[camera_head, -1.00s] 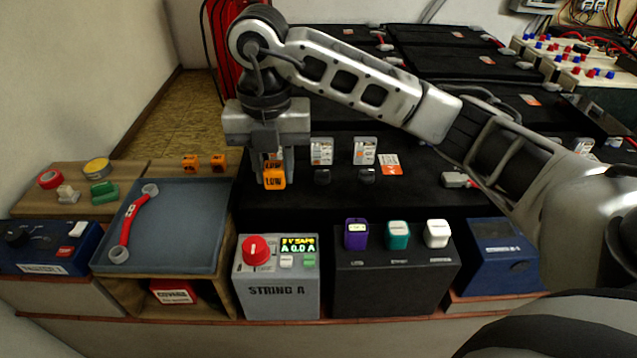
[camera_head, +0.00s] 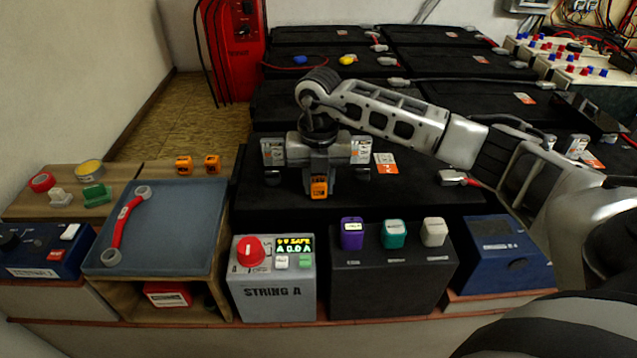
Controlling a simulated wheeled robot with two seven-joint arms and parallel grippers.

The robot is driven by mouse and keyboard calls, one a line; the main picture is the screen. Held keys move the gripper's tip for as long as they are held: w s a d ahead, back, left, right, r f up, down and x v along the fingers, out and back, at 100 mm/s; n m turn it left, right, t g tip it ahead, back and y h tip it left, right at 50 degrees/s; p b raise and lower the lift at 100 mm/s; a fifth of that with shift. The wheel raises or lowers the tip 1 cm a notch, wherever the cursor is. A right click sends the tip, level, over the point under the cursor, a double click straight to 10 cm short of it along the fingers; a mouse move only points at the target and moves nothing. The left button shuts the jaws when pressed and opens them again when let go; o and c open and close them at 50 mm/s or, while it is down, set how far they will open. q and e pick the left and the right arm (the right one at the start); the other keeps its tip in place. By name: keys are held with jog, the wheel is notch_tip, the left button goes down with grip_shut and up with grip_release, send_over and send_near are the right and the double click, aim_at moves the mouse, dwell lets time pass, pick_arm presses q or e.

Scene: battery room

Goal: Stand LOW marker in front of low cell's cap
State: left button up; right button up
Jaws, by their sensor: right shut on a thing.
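My right gripper (camera_head: 318,178) points down over the near black battery block (camera_head: 420,190), shut on the orange LOW marker (camera_head: 318,189). The marker is upright with its dark lettering toward me, too small to read clearly now. I cannot tell whether its base touches the black top. My left gripper is out of view.
Two more orange markers (camera_head: 184,165) (camera_head: 212,164) stand on the wooden ledge. A blue-grey tray (camera_head: 185,225) holds a red-handled wrench (camera_head: 124,221). In front are the String A box (camera_head: 273,292) and a black box with purple, teal and white pieces (camera_head: 390,285).

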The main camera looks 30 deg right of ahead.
jog(key=shift+f, duration=0.3)
jog(key=shift+f, duration=0.15)
jog(key=o, duration=0.9)
jog(key=shift+o, duration=0.2)
